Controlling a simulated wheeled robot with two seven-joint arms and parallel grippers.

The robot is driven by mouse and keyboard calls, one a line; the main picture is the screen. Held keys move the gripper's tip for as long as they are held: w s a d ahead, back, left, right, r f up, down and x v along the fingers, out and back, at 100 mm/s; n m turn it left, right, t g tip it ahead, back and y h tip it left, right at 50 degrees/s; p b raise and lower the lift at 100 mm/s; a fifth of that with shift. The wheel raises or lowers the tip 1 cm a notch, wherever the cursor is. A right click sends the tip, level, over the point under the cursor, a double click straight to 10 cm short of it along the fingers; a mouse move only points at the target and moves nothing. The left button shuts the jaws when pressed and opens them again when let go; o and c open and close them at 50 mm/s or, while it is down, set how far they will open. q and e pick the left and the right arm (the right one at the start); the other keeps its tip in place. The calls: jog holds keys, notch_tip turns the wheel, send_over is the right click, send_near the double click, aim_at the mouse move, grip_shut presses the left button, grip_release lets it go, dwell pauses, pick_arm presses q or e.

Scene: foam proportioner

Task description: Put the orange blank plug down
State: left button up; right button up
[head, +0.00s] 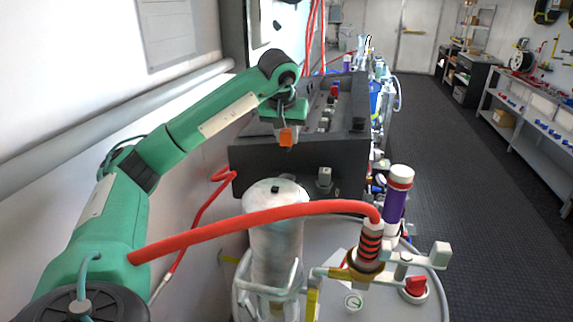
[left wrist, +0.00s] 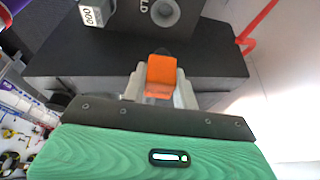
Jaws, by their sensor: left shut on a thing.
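The orange blank plug (head: 287,137) is held at the tip of my left gripper (head: 286,126) in the head view, with its lower end showing below the fingers. In the left wrist view the orange plug (left wrist: 161,74) sits between the pale fingers of my left gripper (left wrist: 160,84), which are shut on it. The dark box (head: 300,170) lies behind and below the plug in the head view. I cannot tell whether the plug touches it. My right gripper is not in view.
A pale cylinder (head: 275,235) stands in front of the dark box. A red hose (head: 250,219) arches across to a fitting (head: 367,245) on the round grey top. A purple cylinder (head: 395,205) stands at its right. The dark floor (head: 460,180) to the right is clear.

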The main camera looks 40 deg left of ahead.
aim_at(285, 149)
pick_arm(q)
notch_tip(285, 149, down, 10)
jog(key=shift+r+p, duration=0.15)
jog(key=shift+p, duration=1)
jog(key=o, duration=1)
jog(key=shift+c, duration=0.2)
jog(key=shift+s+d+r+b, duration=0.15)
jog(key=shift+s+r+b, duration=0.05)
jog(key=shift+r+b, duration=0.2)
jog(key=b+v, duration=0.1)
jog(key=v, duration=0.4)
jog(key=shift+r+b, duration=0.1)
jog(key=shift+b, duration=0.25)
jog(key=shift+s+d+r, duration=0.15)
jog(key=shift+s+r, duration=0.15)
jog(key=shift+r, duration=0.35)
jog(key=shift+w+d, duration=0.1)
